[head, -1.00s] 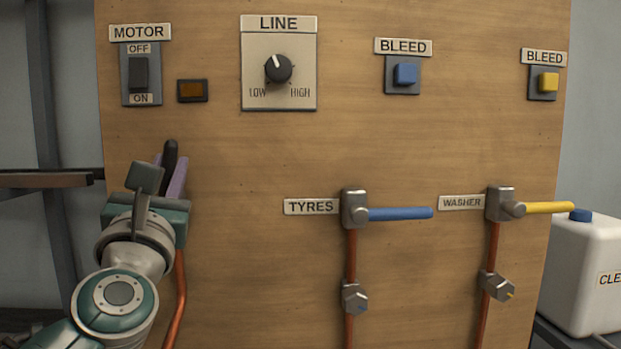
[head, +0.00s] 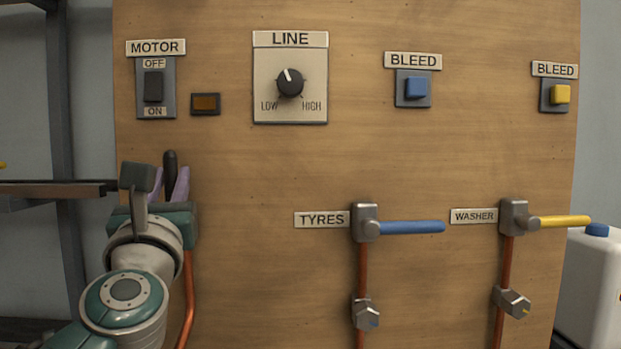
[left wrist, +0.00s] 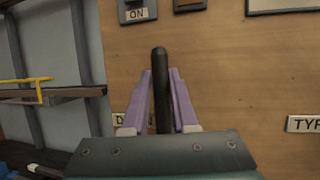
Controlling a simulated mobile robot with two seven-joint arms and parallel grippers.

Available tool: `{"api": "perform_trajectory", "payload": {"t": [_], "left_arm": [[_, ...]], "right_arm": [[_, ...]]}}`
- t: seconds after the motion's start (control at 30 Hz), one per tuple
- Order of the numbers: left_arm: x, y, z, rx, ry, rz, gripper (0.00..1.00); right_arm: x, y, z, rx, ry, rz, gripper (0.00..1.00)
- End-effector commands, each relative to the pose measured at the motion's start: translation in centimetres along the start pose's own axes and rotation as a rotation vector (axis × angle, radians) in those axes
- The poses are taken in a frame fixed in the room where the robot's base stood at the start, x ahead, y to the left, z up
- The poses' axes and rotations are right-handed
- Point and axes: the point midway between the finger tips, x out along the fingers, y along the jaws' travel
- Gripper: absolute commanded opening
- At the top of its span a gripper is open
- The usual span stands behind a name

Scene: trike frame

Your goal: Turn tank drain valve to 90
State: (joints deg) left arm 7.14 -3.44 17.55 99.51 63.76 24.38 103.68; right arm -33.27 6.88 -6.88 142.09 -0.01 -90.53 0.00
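A black lever handle (head: 170,164), which I take to be the tank drain valve's, points straight up at the left of the wooden panel. Its valve body is hidden behind my left gripper (head: 170,183). In the left wrist view the black handle (left wrist: 160,90) stands upright between the two purple fingers of my left gripper (left wrist: 160,78). The fingers are apart, one on each side, with narrow gaps showing beside the handle, so the gripper looks open. A label starting with "D" (left wrist: 119,120) is mostly covered. My right gripper is not in view.
The wooden panel (head: 260,200) carries a MOTOR switch (head: 154,87), an amber lamp (head: 205,103) and a LINE knob (head: 290,82) above. The blue TYRES lever (head: 410,227) and yellow WASHER lever (head: 565,221) point right. A shelf (head: 50,190) stands at the left.

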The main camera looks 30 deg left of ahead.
Motion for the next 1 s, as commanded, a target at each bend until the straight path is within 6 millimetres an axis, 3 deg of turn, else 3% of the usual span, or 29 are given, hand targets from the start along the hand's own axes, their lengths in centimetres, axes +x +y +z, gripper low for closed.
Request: {"api": "perform_trajectory", "payload": {"t": [0.23, 0.53, 1.0], "left_arm": [[0.0, 0.0, 0.0, 0.002, 0.0, 0.0, 0.53], [-0.5, -0.1, -0.1, 0.002, 0.0, -0.002, 0.53], [-8.8, 0.0, -0.4, 0.003, 0.002, -0.002, 0.53]], "right_arm": [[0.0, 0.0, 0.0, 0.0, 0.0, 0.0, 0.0], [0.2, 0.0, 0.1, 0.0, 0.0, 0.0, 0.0], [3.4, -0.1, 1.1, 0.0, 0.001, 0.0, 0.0]]}}
